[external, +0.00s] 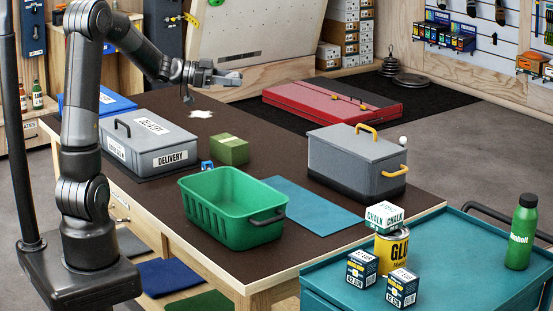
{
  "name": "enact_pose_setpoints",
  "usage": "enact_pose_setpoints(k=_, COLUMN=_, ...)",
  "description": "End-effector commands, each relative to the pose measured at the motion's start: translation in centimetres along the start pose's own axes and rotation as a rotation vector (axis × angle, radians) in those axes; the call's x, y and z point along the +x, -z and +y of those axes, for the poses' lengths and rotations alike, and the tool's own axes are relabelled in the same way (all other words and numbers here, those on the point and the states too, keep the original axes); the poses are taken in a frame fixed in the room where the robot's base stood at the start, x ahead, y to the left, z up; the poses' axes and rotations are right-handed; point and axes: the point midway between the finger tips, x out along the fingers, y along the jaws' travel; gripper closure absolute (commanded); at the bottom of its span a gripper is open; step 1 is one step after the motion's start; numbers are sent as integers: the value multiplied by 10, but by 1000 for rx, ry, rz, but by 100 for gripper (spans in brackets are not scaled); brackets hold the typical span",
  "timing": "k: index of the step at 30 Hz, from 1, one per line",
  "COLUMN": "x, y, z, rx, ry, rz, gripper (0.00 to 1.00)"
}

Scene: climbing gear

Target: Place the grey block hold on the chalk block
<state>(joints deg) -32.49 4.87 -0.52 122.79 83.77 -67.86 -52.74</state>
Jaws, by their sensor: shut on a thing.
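My gripper (224,78) is at the end of the raised arm, above the far left part of the dark table. It is shut on a small grey piece, which looks like the grey block hold; at this size I cannot clearly separate it from the fingers. The chalk block (384,216) is a white and green box marked CHALK. It sits on top of a yellow can (391,254) on the teal cart at the lower right. My gripper is far from it, up and to the left.
On the table (295,255) stand a green basket (215,232), a grey delivery box (150,143), a grey lidded crate (357,160) and an olive block (229,149). Two small dark boxes (362,268) (402,288) flank the can's front. A green bottle (522,232) stands at the cart's right.

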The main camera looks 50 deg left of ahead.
Motion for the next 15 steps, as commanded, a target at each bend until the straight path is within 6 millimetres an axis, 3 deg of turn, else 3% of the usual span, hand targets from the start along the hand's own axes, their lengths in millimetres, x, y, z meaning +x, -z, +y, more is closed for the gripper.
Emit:
enact_pose_setpoints(k=1, x=24, y=3, z=13, rx=6, ry=-46, rz=0, gripper=74)
enact_pose_setpoints(k=6, x=90, y=13, z=60, rx=25, ry=-173, rz=1, gripper=74)
enact_pose_setpoints(k=11, x=147, y=22, z=114, rx=44, ry=-292, rz=1, gripper=74)
enact_pose_setpoints(k=15, x=191, y=28, z=168, rx=59, ry=-394, rz=1, gripper=74)
